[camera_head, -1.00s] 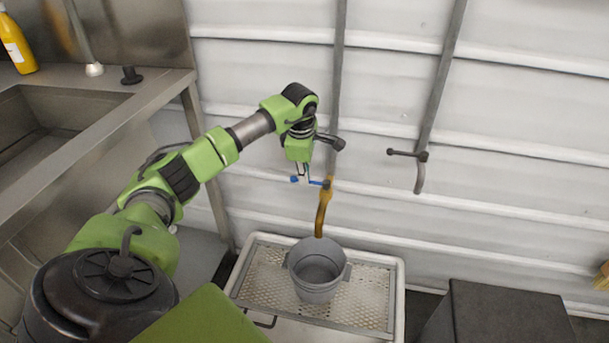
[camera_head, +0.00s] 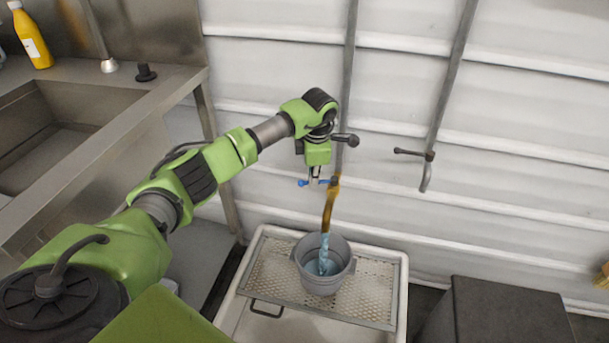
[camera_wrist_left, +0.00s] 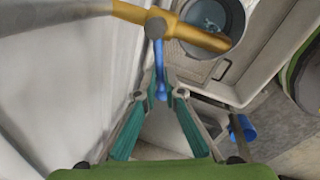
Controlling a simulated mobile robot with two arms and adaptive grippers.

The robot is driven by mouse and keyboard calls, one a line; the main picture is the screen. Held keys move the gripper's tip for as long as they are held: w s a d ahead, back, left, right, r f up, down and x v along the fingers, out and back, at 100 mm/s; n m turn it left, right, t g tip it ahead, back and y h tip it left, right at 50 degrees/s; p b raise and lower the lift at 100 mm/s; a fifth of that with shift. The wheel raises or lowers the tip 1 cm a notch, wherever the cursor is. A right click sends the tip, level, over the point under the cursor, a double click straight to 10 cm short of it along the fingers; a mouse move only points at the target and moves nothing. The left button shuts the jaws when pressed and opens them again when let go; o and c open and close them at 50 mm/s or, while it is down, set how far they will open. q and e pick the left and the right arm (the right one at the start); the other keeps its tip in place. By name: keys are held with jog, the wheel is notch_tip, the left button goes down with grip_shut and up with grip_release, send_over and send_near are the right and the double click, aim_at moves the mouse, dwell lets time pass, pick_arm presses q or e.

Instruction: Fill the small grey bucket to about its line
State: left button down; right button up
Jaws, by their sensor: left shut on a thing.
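The small grey bucket (camera_head: 322,279) stands upright on a perforated grate, under a brass-yellow tap spout (camera_head: 330,205). A stream of bluish water (camera_head: 324,250) runs from the spout into the bucket, and some water shows inside. The fill line cannot be made out. My left gripper (camera_head: 315,181) is at the tap, shut on its blue handle (camera_head: 303,183). In the left wrist view the blue handle (camera_wrist_left: 158,60) lies between the fingertips, and the spout (camera_wrist_left: 200,37) partly covers the bucket (camera_wrist_left: 231,14). My right gripper is not in view.
The grate (camera_head: 372,290) lies in a white-rimmed basin (camera_head: 402,275). A second, grey tap (camera_head: 425,170) is on the wall to the right. A dark box (camera_head: 505,310) stands right of the basin. A steel sink (camera_head: 75,115) and a yellow bottle (camera_head: 32,38) are at left.

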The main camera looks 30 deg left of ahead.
pick_arm(q)
jog(key=c, duration=2.1)
grip_release()
jog(key=shift+c, duration=0.2)
notch_tip(320, 180, up, 12)
jog(key=s+d, duration=0.1)
jog(key=shift+s+d, duration=0.2)
jog(key=shift+s, duration=0.2)
jog(key=shift+f, duration=0.15)
